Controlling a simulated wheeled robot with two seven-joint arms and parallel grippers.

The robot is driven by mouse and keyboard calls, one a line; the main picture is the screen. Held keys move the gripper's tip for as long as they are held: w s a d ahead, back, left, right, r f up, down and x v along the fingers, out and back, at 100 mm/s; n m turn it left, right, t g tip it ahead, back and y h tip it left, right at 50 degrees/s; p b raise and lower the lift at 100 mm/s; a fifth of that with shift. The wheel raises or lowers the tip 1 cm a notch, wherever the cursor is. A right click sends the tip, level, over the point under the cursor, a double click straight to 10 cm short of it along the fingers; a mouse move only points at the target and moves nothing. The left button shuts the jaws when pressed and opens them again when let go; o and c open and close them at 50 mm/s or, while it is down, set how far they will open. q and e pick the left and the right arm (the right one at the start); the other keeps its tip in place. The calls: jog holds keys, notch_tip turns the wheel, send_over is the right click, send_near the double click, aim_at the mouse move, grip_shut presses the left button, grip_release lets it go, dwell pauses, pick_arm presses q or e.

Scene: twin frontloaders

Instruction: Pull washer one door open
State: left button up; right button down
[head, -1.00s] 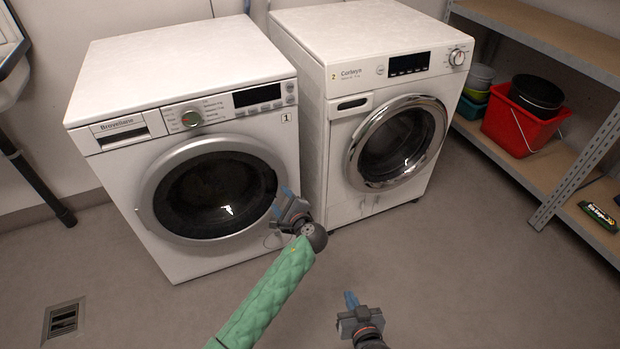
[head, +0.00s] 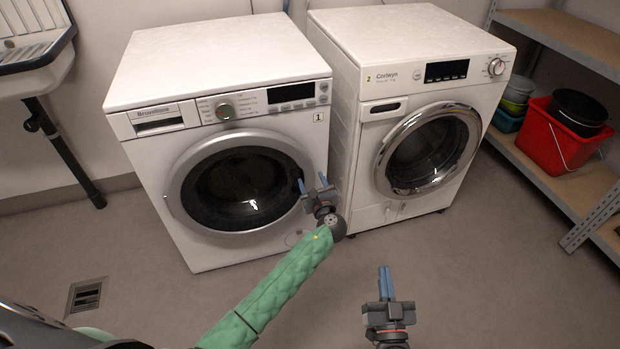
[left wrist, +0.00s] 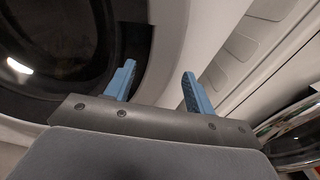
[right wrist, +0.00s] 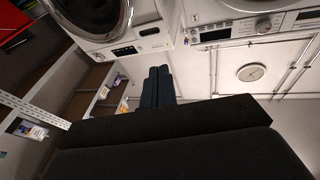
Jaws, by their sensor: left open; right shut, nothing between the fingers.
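Washer one (head: 222,140) is the white machine on the left, marked "1". Its round door (head: 170,190) has a silver ring and dark glass and looks shut. My left gripper (head: 313,187) is open and empty, in front of the right edge of that door. In the left wrist view the fingers (left wrist: 158,88) are apart, with the door ring and dark glass (left wrist: 60,50) beyond the left finger. Whether a finger touches the ring cannot be told. My right gripper (head: 386,285) is shut and empty, low over the floor; its fingers (right wrist: 158,86) are together.
Washer two (head: 350,160), with a chrome door ring (head: 385,185), stands close on the right. A shelf (head: 560,190) with a red bucket (head: 545,135) is at the far right. A sink (head: 40,75) is at the left. The floor in front is clear.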

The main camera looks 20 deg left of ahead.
pick_arm(q)
jog(key=shift+x, duration=1.25)
pick_arm(e)
jog(key=shift+d+r+t, duration=0.1)
jog(key=shift+r+t, duration=0.4)
jog(key=shift+r, duration=1.1)
pick_arm(q)
grip_shut()
